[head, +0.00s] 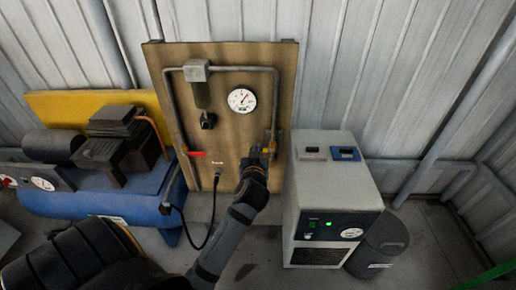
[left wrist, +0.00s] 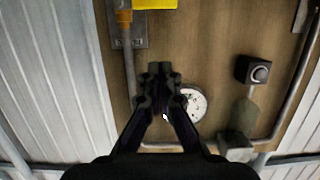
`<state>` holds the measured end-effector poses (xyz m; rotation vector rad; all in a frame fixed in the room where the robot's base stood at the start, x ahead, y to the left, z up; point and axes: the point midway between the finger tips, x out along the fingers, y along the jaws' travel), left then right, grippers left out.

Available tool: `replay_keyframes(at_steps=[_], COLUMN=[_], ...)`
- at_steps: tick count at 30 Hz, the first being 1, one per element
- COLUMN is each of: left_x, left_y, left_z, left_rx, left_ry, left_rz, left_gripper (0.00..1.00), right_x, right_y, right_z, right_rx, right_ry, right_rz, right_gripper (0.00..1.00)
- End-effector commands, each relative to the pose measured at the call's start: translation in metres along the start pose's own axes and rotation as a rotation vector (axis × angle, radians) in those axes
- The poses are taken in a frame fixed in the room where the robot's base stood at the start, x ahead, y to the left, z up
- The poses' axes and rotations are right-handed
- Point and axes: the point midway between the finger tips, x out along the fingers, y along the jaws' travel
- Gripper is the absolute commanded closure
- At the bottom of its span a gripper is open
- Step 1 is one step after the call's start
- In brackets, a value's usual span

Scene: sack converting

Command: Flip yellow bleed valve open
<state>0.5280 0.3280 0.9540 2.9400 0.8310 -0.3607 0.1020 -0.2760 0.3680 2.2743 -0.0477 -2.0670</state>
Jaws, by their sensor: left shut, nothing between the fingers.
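The yellow valve handle (left wrist: 155,4) shows at the top edge of the left wrist view, cut off by the frame, beside a brass fitting (left wrist: 124,17) on a vertical pipe. In the head view a small bit of yellow (head: 272,147) shows by the lower right pipe, mostly hidden by my left gripper (head: 260,151). The left gripper is shut and empty in front of the board. It also shows in the left wrist view (left wrist: 160,70), with its tips apart from the yellow handle in the picture. Contact cannot be told. My right gripper is not in view.
The wooden board (head: 235,125) carries a gauge (head: 242,100), a filter (head: 202,95) and a red handle (head: 195,153) at left. A blue compressor (head: 130,195) stands left. A grey dryer (head: 330,190) stands right, with a dark bin (head: 384,243) beside it. A black hose (head: 208,225) hangs below.

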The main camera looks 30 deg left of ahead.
Motion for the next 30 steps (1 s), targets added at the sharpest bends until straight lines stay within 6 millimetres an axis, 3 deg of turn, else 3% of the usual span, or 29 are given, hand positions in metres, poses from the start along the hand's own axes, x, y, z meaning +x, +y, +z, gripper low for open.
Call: replay_keyframes(at_steps=[11,12,18,30], left_x=[0.08,0.08,0.085,0.086], left_y=[-0.001,-0.001,0.0,0.0], left_z=[-0.001,0.012,0.034,0.039], left_rx=[0.002,0.001,-0.001,0.0], left_ry=[0.0,-0.005,-0.002,0.0], left_rz=[-0.001,-0.001,0.0,0.001], left_gripper=[1.0,1.0,1.0,1.0], right_x=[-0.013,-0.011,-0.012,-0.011], right_y=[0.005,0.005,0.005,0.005], right_z=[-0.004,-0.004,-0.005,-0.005], right_rx=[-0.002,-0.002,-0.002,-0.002], right_ry=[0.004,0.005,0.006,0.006], right_rz=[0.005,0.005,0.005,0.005], right_gripper=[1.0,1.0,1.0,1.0])
